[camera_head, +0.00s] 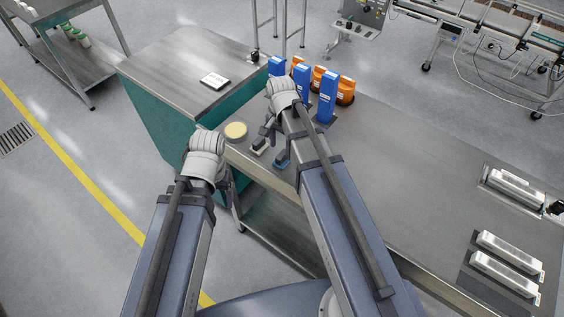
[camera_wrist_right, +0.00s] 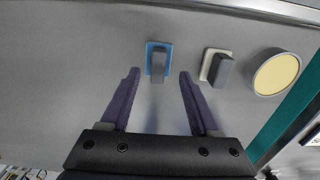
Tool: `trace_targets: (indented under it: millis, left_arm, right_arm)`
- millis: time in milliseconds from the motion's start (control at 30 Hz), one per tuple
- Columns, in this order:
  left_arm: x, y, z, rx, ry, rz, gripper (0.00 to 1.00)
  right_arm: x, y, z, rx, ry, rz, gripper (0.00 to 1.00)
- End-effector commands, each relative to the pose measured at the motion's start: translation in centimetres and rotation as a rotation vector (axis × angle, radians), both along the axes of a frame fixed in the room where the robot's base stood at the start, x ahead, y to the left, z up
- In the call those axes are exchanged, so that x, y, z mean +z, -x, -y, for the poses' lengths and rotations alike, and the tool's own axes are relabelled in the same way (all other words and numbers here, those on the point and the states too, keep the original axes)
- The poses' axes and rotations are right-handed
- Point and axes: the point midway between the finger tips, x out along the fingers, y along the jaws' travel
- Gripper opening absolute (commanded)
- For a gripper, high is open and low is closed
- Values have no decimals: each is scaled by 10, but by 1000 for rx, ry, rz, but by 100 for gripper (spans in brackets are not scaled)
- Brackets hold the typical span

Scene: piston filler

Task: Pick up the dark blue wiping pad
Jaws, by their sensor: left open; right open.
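The blue wiping pad (camera_wrist_right: 150,47) with a dark grey grip block lies flat on the steel table. In the head view it shows (camera_head: 281,161) near the table's front edge, partly beside my right arm. My right gripper (camera_wrist_right: 159,75) is open and empty, its two fingers on either side of the pad's grip in the wrist picture; they appear apart from it. In the head view my right gripper (camera_head: 270,130) hangs over the table close to the pads. My left gripper (camera_head: 234,192) is open beside the table's front edge, its fingers mostly hidden by its wrist.
A cream pad (camera_wrist_right: 206,64) with a grey grip and a round yellow-topped dish (camera_wrist_right: 276,74) lie beside the blue pad. Blue bottles (camera_head: 327,98) and orange containers (camera_head: 346,90) stand behind my right gripper. The table's middle (camera_head: 400,160) is clear.

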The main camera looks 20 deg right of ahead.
Motion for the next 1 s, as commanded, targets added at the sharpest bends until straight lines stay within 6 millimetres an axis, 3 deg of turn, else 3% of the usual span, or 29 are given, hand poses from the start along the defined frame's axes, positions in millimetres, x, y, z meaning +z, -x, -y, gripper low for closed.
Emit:
trace_targets:
  millis: [267, 667, 967, 1000]
  left_arm:
    - [-8, 0, 0, 0, 0, 0, 78]
    - [-53, 0, 0, 0, 0, 0, 78]
    - [-53, 0, 0, 0, 0, 0, 78]
    - [-53, 0, 0, 0, 0, 0, 78]
  right_arm:
    - [-8, 0, 1, 1, 0, 0, 62]
    - [-53, 0, 4, 1, 0, 0, 62]
    - [-53, 0, 4, 1, 0, 0, 62]
    - [-53, 0, 4, 1, 0, 0, 59]
